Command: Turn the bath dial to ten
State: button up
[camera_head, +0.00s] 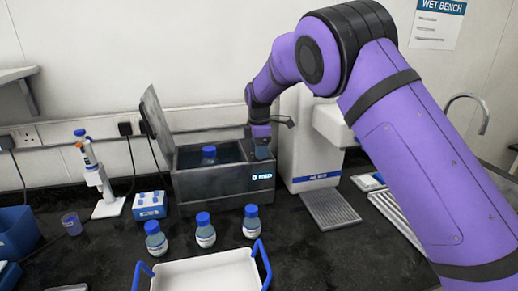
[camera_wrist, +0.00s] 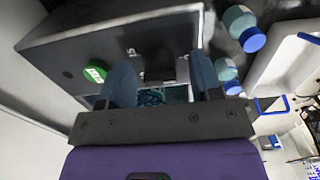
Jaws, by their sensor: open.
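The bath (camera_head: 210,190) is a dark grey box with its lid (camera_head: 157,120) raised and a blue-capped bottle (camera_head: 209,154) inside. A lit display (camera_head: 262,177) shows at the right of its front; its reading is too small to tell. My gripper (camera_head: 261,152) is over the bath's right end.
Several blue-capped bottles (camera_head: 205,231) stand before the bath, behind a white tray (camera_head: 210,275) with blue handles. A pipette stand (camera_head: 97,180) and blue rack (camera_head: 149,206) are at left. A white dispenser (camera_head: 305,140) stands close at right, with a drip grate (camera_head: 331,210).

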jog(key=c, duration=0.9)
